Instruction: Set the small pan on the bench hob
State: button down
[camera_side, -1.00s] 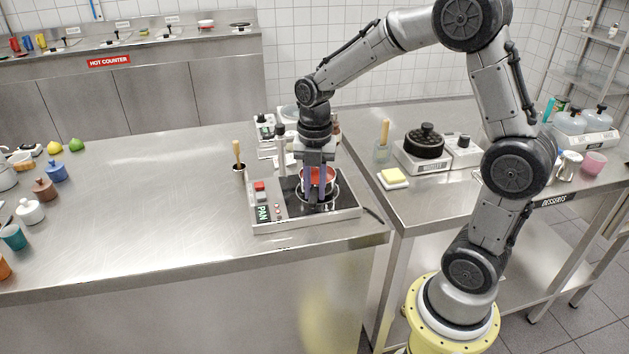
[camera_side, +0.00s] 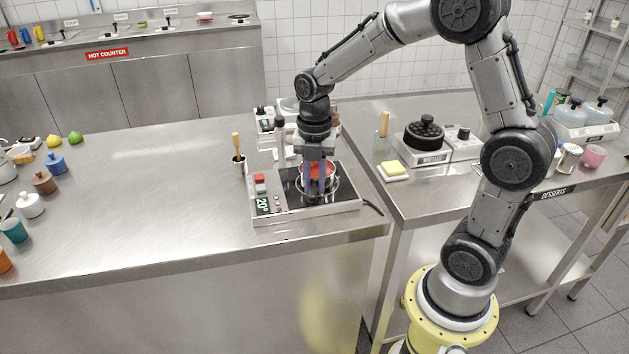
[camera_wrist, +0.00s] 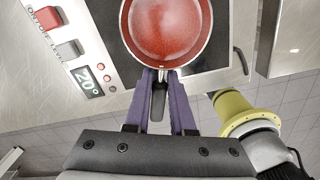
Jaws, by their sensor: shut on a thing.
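The small pan (camera_side: 319,168), red inside with a pale rim, is upright over the black glass top of the bench hob (camera_side: 275,209). It appears to rest there. In the wrist view the pan (camera_wrist: 165,28) is partly cut off at the top, with the hob (camera_wrist: 205,85) beneath it. My gripper (camera_side: 318,188) points down at the hob. Its purple fingers (camera_wrist: 160,78) are shut on the pan's dark handle. The hob's display (camera_wrist: 87,82) reads 20°. In the side view, my gripper hides part of the pan.
The bench left of the hob is clear up to several small jugs and pots (camera_side: 30,204).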

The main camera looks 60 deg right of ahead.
jog(key=shift+c, duration=1)
grip_release()
jog(key=shift+r, duration=3.55)
